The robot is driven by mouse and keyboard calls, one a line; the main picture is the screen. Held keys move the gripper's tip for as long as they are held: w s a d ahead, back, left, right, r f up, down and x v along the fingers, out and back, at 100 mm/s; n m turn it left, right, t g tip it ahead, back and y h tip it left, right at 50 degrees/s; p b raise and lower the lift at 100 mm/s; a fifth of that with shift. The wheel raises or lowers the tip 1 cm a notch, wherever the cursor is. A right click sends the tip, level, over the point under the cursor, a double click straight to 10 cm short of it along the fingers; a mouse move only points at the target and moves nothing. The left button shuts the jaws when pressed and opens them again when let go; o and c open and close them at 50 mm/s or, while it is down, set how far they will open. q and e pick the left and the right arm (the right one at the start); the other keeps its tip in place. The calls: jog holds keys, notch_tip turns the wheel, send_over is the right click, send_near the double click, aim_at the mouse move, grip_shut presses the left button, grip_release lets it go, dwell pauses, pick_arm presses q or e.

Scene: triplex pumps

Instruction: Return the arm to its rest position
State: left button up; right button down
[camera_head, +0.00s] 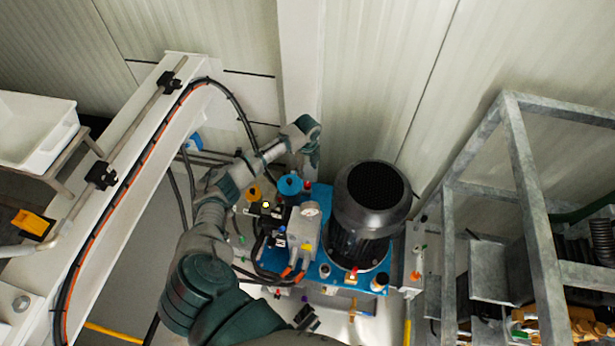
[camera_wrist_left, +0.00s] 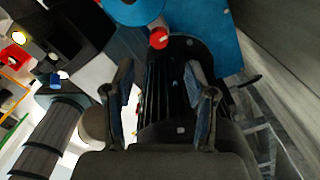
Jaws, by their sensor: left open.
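My left arm (camera_head: 212,215) reaches up from the bottom of the head view, over the left side of the pump unit. Its left gripper (camera_head: 313,158) hangs near the back wall, above and behind the blue cap (camera_head: 290,185). In the wrist view the two fingers of this gripper (camera_wrist_left: 158,75) stand apart with nothing held between them. The black finned motor (camera_head: 372,205) shows behind the fingers in the wrist view (camera_wrist_left: 165,95), and I cannot tell how far off it is. My right gripper is not in view.
The motor stands on a blue base (camera_head: 320,270) with a gauge (camera_head: 310,209) and hoses beside it. A white beam with cables (camera_head: 130,150) runs along the left. A grey metal frame (camera_head: 530,190) stands at the right. A white tray (camera_head: 35,130) is at far left.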

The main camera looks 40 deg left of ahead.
pick_arm(q)
jog(key=shift+r, duration=1)
